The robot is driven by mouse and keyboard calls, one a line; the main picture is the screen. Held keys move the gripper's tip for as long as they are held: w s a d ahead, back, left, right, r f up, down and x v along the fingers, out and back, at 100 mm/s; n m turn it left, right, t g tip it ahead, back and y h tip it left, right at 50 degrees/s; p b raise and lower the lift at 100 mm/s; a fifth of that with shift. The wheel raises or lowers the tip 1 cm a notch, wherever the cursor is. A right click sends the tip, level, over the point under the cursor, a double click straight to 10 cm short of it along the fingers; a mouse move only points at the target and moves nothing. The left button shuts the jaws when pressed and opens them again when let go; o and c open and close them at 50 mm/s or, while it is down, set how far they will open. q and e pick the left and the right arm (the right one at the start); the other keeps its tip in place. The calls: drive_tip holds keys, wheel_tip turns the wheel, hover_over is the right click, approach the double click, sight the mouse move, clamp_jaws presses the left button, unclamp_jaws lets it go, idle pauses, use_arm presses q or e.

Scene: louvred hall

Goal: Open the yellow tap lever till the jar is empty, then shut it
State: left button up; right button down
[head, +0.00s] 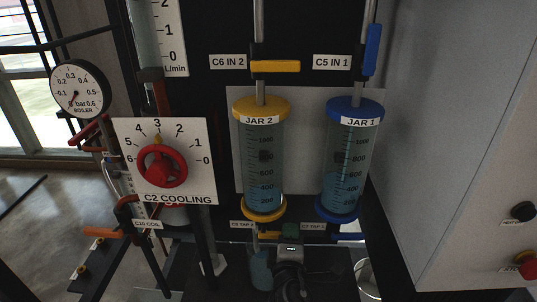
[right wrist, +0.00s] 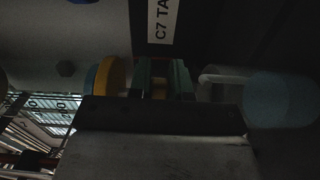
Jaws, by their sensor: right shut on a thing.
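Jar 2 (head: 262,150) is a clear cylinder with yellow caps and a scale, with bluish liquid in its lower part. Its exact level is hard to read. Below it, the yellow tap lever (head: 268,235) shows in part beside my right gripper (head: 290,233). In the right wrist view, my right gripper (right wrist: 160,80) is shut on the yellow lever (right wrist: 158,88), with a greenish finger on each side. A pale blue vessel (head: 262,270) stands below jar 2. The lever's exact angle is mostly hidden. My left gripper is out of view.
Jar 1 (head: 349,160) with blue caps hangs to the right of jar 2, with blue liquid inside. The C2 cooling panel (head: 190,140) with a red knob is left. A yellow lever (head: 275,66) and a blue lever (head: 373,50) sit above the jars. A pale cabinet (head: 450,130) bounds the right.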

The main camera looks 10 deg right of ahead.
drive_tip(key=c, duration=1.5)
unclamp_jaws()
drive_tip(key=shift+a+n+y, duration=0.4)
drive_tip(key=shift+a+y, duration=0.1)
drive_tip(key=shift+a, duration=0.35)
drive_tip(key=shift+o, duration=1.3)
drive_tip(key=shift+a, duration=0.35)
drive_tip(key=shift+o, duration=1.3)
drive_tip(key=shift+w+a, duration=0.1)
drive_tip(key=shift+a, duration=0.25)
drive_tip(key=shift+a+r, duration=0.1)
drive_tip(key=shift+d, duration=0.45)
use_arm(q)
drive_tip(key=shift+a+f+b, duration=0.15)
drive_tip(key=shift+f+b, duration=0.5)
drive_tip(key=shift+b, duration=0.05)
use_arm(e)
approach(276, 238)
drive_tip(key=w, duration=0.1)
drive_tip(key=w+d, duration=0.1)
drive_tip(key=w, duration=0.1)
drive_tip(key=shift+d, duration=0.3)
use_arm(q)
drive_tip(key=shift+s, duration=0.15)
use_arm(e)
drive_tip(key=shift+s, duration=0.1)
